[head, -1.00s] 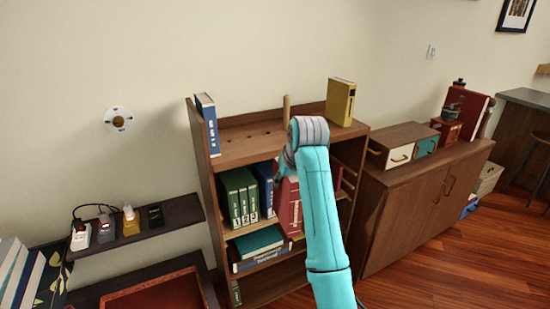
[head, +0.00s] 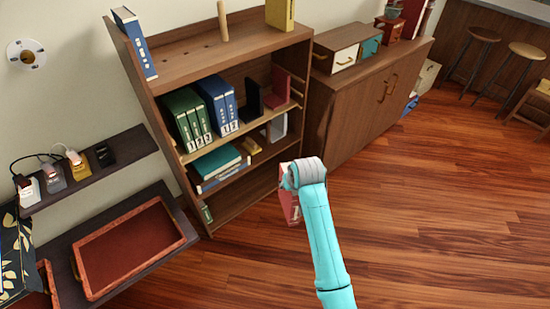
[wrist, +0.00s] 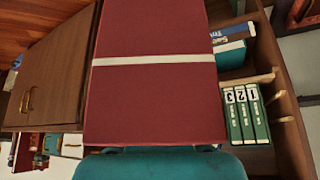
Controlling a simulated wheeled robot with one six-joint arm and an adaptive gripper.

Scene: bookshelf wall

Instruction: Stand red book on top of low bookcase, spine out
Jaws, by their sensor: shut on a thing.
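My gripper (head: 286,182) is shut on a red book (head: 290,206) in front of the low bookcase's lower right side. My wrist hides most of the book in the head view. In the wrist view the red book (wrist: 155,75) fills the middle, its broad face crossed by a white stripe. The gripper's teal body (wrist: 160,165) shows at the bottom edge. The low bookcase (head: 240,47) has a bare middle on its top. A blue book (head: 134,42) stands at the top's left end and a yellow book (head: 280,14) at its right.
A wooden peg (head: 222,20) rises from the bookcase top, near small holes. Green binders (head: 187,117) and blue binders (head: 217,103) stand on the shelf below. A closed cabinet (head: 355,95) adjoins on the right. The wooden floor (head: 430,210) is open at right.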

